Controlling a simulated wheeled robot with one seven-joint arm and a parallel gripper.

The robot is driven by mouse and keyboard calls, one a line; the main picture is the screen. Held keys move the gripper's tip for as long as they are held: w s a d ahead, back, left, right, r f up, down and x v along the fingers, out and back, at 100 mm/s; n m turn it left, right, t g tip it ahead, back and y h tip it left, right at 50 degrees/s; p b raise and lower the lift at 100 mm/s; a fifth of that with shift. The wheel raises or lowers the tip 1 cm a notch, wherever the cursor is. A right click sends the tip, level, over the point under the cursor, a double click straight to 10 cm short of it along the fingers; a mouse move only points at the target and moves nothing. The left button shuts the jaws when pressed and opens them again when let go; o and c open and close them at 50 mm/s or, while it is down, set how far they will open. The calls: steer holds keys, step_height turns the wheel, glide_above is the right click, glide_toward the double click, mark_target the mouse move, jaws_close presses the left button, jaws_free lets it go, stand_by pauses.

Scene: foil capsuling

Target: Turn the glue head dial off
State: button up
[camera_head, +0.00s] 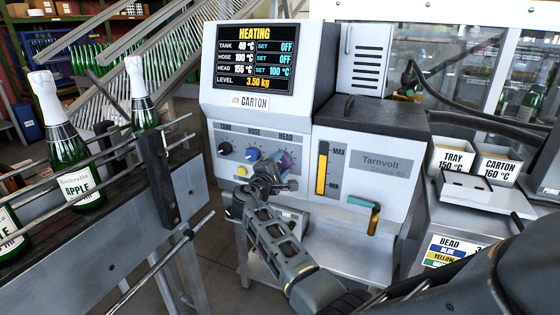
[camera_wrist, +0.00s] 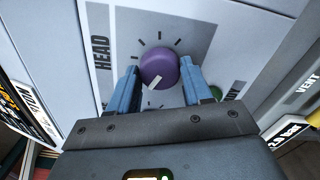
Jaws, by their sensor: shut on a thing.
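The purple HEAD dial (camera_head: 286,160) is the rightmost of three dials on the glue machine (camera_head: 310,150). In the wrist view the dial (camera_wrist: 158,64) sits between my blue fingers, its white mark pointing to the lower left. My gripper (camera_wrist: 160,76) is shut on the dial from both sides. In the head view my gripper (camera_head: 275,174) partly covers the dial. The screen (camera_head: 254,58) reads HEATING. TANK and HOSE are set OFF; HEAD shows 155 °C, set 100 °C.
The black TANK dial (camera_head: 224,149) and blue HOSE dial (camera_head: 252,154) are to the left. A yellow button (camera_head: 241,171) is below them. A bottle conveyor (camera_head: 110,225) stands at left, and signs for TRAY (camera_head: 452,160) and CARTON (camera_head: 497,167) at right.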

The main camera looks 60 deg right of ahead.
steer(key=n+p, duration=0.3)
steer(key=n, duration=0.2)
steer(key=shift+r+n, duration=0.1)
steer(key=shift+n, duration=0.3)
steer(key=n+p, duration=0.3)
steer(key=n, duration=0.2)
steer(key=shift+p, duration=0.3)
steer(key=shift+a+f+n, duration=0.1)
steer(key=shift+f+n, duration=0.1)
steer(key=shift+n, duration=0.1)
steer(key=o, duration=1)
steer(key=shift+o, duration=0.2)
steer(key=a, duration=0.7)
steer(key=shift+s+a+b, duration=0.3)
steer(key=shift+a+b, duration=0.05)
steer(key=shift+b, duration=0.05)
